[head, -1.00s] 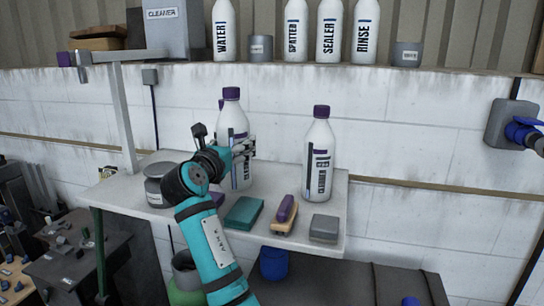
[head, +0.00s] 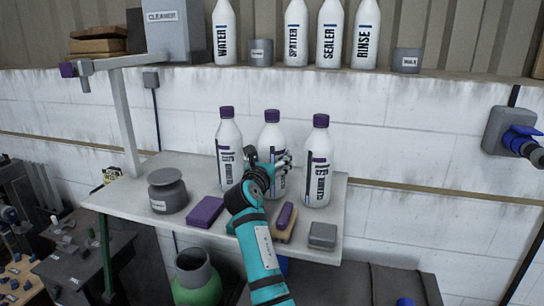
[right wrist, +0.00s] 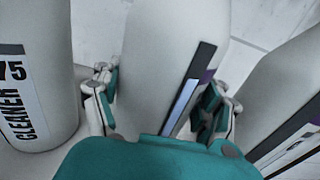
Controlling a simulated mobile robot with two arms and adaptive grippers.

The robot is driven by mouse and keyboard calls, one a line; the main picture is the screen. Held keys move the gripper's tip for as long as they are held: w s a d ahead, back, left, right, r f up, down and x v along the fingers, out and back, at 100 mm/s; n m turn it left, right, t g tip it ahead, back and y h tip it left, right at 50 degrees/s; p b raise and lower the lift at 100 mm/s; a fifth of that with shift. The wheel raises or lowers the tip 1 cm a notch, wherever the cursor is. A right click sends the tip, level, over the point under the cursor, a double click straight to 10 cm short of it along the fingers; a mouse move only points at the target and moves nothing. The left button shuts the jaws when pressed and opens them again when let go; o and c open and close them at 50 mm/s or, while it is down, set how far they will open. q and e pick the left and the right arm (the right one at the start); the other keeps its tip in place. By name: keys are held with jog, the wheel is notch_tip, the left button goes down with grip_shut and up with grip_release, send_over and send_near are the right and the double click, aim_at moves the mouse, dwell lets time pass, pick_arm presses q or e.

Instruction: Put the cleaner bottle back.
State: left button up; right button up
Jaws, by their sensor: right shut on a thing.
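Three white cleaner bottles with purple caps are in a row at the small white shelf. The middle cleaner bottle (head: 271,134) is between the fingers of my right gripper (head: 275,170), which is shut on it. It looks upright; my gripper and arm hide its base, so I cannot tell whether it touches the shelf. The left cleaner bottle (head: 229,150) and the right cleaner bottle (head: 319,155) stand on the shelf, close on either side. In the right wrist view the held bottle (right wrist: 165,65) fills the space between the fingers (right wrist: 160,105). My left gripper is not in view.
The shelf (head: 150,180) also holds a grey lidded jar (head: 167,193), a purple block (head: 206,211), a brush (head: 286,218) and a grey block (head: 322,236). Several other bottles stand on the upper ledge (head: 300,70). A metal post (head: 125,125) rises at the shelf's left.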

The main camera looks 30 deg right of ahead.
jog(key=shift+r, duration=0.15)
jog(key=o, duration=1.2)
jog(key=shift+f, duration=0.2)
jog(key=o, duration=0.5)
jog(key=shift+s, duration=0.1)
jog(key=shift+o, duration=0.2)
jog(key=shift+r, duration=0.15)
jog(key=b+v, duration=0.3)
jog(key=v, duration=0.9)
